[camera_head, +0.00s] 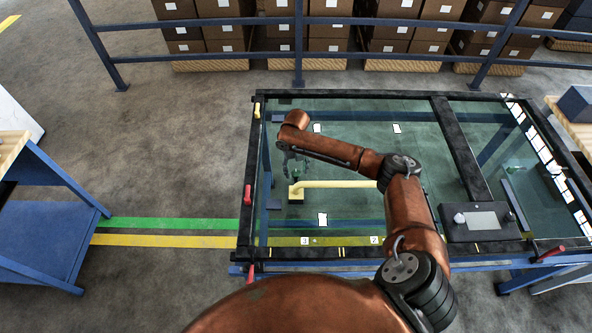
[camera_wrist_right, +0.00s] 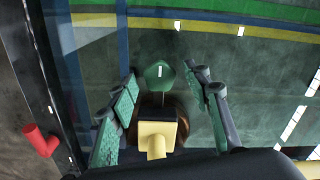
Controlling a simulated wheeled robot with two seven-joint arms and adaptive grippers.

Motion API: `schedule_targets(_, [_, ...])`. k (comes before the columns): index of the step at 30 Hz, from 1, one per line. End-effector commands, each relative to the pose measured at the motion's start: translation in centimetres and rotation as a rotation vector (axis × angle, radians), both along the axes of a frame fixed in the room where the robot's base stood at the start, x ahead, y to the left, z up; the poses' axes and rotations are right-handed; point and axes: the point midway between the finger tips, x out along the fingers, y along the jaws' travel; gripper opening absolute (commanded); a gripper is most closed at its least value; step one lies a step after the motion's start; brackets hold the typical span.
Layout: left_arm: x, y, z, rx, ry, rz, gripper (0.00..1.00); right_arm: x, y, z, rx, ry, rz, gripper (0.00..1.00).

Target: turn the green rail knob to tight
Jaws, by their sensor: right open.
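The green rail knob (camera_wrist_right: 159,76) has a white mark on its face and sits at the end of the yellow rail (camera_wrist_right: 157,135) in the right wrist view. In the head view the yellow rail (camera_head: 340,184) lies over the glass-topped cab panel, and the knob is small and partly hidden by my gripper. My right gripper (camera_head: 297,163) reaches down over the knob end. In the wrist view its green-padded fingers (camera_wrist_right: 162,82) are open on both sides of the knob, with gaps showing. My left gripper is not in view.
The black frame (camera_head: 247,180) edges the glass panel, with red handles (camera_head: 248,194) on its left side. A control box (camera_head: 480,220) sits at the right. A blue railing and cartons (camera_head: 205,40) stand behind. A blue table (camera_head: 40,225) is at left.

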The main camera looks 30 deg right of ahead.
Motion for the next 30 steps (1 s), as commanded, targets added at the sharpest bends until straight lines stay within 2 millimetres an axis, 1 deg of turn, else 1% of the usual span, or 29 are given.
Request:
schedule_targets(3, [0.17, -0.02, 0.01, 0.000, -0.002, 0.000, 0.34, -0.01, 0.00, 0.01, 0.000, 0.000, 0.000, 0.44])
schedule_targets(4, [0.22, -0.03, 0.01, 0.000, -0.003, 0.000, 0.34, -0.01, -0.01, 0.01, 0.000, 0.000, 0.000, 0.43])
schedule_targets(21, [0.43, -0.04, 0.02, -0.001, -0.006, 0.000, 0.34, -0.02, -0.05, 0.03, -0.001, 0.000, -0.001, 0.04])
schedule_targets(22, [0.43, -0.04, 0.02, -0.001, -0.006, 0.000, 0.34, -0.01, -0.06, 0.03, -0.001, 0.000, -0.001, 0.02])
schedule_targets(30, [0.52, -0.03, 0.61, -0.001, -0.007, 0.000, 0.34, -0.04, -0.07, 0.17, -0.001, 0.001, -0.034, 0.02])
